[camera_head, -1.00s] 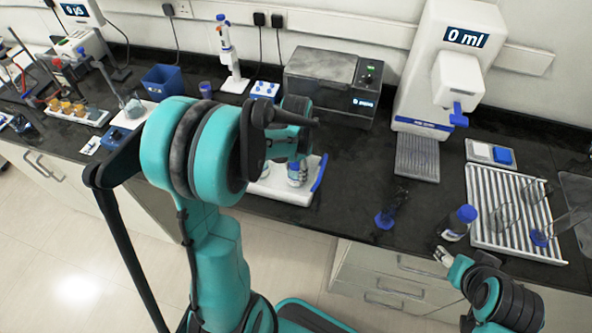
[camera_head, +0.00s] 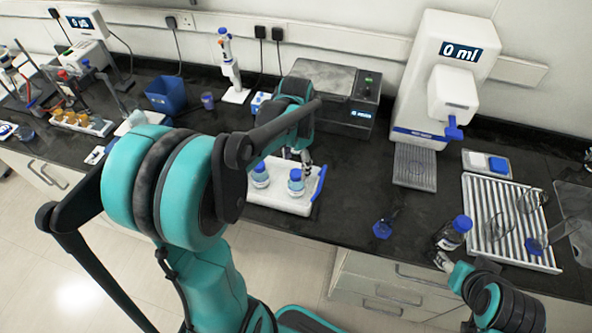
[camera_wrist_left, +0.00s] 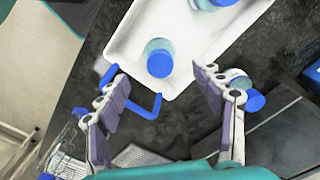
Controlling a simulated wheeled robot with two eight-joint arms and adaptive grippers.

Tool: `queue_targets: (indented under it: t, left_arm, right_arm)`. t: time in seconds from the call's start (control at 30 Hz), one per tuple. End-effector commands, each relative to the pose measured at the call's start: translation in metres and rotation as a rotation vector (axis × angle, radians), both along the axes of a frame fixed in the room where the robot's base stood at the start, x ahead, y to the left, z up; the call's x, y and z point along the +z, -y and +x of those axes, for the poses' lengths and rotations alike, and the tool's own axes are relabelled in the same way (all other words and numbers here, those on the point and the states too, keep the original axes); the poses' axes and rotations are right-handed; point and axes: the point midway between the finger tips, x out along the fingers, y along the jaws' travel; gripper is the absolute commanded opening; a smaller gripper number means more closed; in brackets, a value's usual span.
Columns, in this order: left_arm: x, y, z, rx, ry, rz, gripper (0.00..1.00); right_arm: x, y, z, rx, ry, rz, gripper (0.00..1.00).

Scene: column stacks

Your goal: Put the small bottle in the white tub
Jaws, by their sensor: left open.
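The white tub (camera_head: 272,204) with a blue handle stands near the counter's front edge. Two small blue-capped bottles, a left one (camera_head: 260,175) and a right one (camera_head: 295,182), are upright in it. My left gripper (camera_head: 297,156) is open and empty over the tub's back side. In the left wrist view its fingers (camera_wrist_left: 157,76) are spread, with a bottle in the tub (camera_wrist_left: 158,58) beyond them. Another small bottle (camera_wrist_left: 254,101) shows outside the tub, partly behind the right-hand finger. My right gripper (camera_head: 442,260) is beside a larger blue-capped bottle (camera_head: 454,232); its jaws are unclear.
A white dispenser (camera_head: 440,80) and a grey instrument box (camera_head: 325,82) stand behind. A slatted white rack (camera_head: 490,225) with glassware lies right. Dark counter right of the tub is mostly clear.

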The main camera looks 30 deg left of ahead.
Motion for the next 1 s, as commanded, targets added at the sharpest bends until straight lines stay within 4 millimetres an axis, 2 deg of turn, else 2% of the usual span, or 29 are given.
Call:
queue_targets:
  t: [0.03, 0.1, 0.23, 0.33, 0.63, 0.8, 1.0]
  left_arm:
    - [0.01, 0.0, 0.0, 0.0, 0.0, 0.0, 0.68]
    - [0.018, 0.0, 0.0, 0.0, 0.0, 0.0, 0.68]
    - [0.028, 0.002, -0.002, 0.003, 0.006, 0.001, 0.68]
    - [0.036, 0.01, -0.009, 0.027, 0.042, 0.009, 0.68]
    - [0.066, 0.065, -0.066, 0.233, 0.338, -0.007, 0.68]
    - [0.066, 0.088, -0.095, 0.347, 0.498, -0.069, 0.68]
    - [0.062, 0.101, -0.11, 0.42, 0.597, -0.129, 0.68]
  right_arm:
    - [0.004, 0.0, 0.0, 0.0, 0.0, 0.0, 0.54]
    - [0.005, 0.0, 0.0, 0.0, 0.0, 0.0, 0.54]
    - [0.007, 0.0, 0.0, 0.0, 0.0, 0.0, 0.54]
    - [0.007, 0.0, 0.0, 0.0, 0.0, 0.0, 0.54]
    - [0.006, 0.0, 0.0, 0.0, 0.0, 0.0, 0.54]
    - [0.006, 0.0, 0.0, 0.0, 0.0, 0.0, 0.54]
    - [0.006, 0.0, 0.0, 0.0, 0.0, 0.0, 0.54]
